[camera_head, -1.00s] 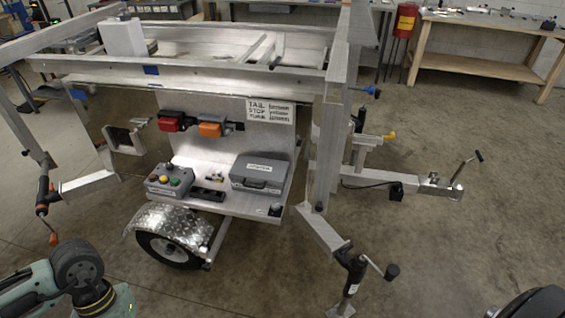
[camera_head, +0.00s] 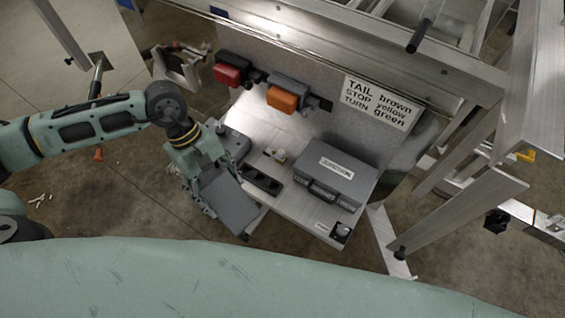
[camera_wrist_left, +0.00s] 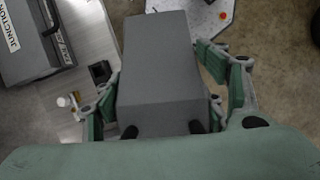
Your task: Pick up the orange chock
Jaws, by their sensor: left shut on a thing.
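I see no orange chock that I can make out in these views. My left gripper (camera_head: 205,180) is shut on a plain grey block (camera_head: 230,206), which is tilted and sits over the front left edge of the trailer shelf. In the left wrist view the grey block (camera_wrist_left: 160,65) lies between the green fingers of the left gripper (camera_wrist_left: 172,100). What lies under the block is hidden. My right gripper is not in view.
The shelf holds a grey junction box (camera_head: 335,172), a black tray (camera_head: 261,181) and a grey control box (camera_head: 236,145) partly behind my gripper. Red (camera_head: 228,74) and orange (camera_head: 283,99) lamps hang behind. Trailer frame rails (camera_head: 460,220) stand at right.

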